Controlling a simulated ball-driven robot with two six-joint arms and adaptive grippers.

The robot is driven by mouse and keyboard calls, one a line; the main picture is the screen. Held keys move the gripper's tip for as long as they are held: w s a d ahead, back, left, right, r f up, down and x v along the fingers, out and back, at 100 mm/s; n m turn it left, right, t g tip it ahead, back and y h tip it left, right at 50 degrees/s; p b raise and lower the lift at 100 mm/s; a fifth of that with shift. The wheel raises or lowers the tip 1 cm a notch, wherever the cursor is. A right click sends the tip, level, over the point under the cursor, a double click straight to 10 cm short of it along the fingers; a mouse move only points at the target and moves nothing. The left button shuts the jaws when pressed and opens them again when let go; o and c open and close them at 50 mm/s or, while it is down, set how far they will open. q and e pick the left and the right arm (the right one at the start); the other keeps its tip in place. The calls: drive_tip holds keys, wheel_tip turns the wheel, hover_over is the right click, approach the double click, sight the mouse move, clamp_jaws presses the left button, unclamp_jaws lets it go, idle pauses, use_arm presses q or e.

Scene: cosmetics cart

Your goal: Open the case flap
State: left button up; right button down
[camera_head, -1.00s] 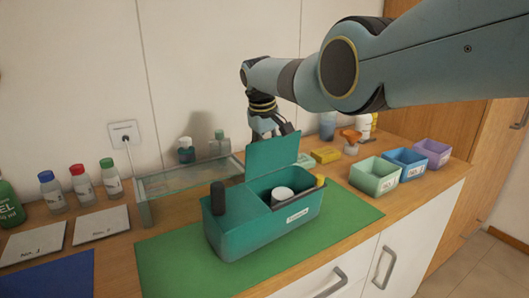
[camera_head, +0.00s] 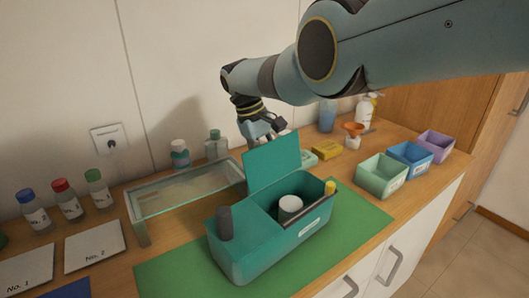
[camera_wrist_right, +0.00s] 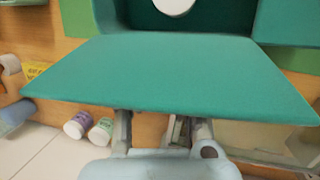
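The teal case (camera_head: 255,255) stands on a green mat. Its flap (camera_head: 272,163) is raised steeply, hinged over the case; it fills the middle of the right wrist view (camera_wrist_right: 170,75). The case's right compartment is uncovered and holds a white-lidded jar (camera_head: 290,204) and a yellow-capped item (camera_head: 330,188). A dark-capped item (camera_head: 224,222) stands up at the case's left end. My right gripper (camera_head: 264,130) is at the flap's far side, near its upper edge. Its fingertips are hidden behind the flap in the wrist view, so contact and opening are unclear. My left gripper is out of view.
A glass-topped stand (camera_head: 185,190) is left of the case, with bottles behind it. Green (camera_head: 380,182), blue (camera_head: 412,163) and purple (camera_head: 436,147) bins stand to the right. A yellow box (camera_head: 327,149) lies behind the case. The mat's right part (camera_head: 365,220) is clear.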

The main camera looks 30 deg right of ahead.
drive_tip(key=c, duration=1.1)
unclamp_jaws()
drive_tip(key=v, duration=1.2)
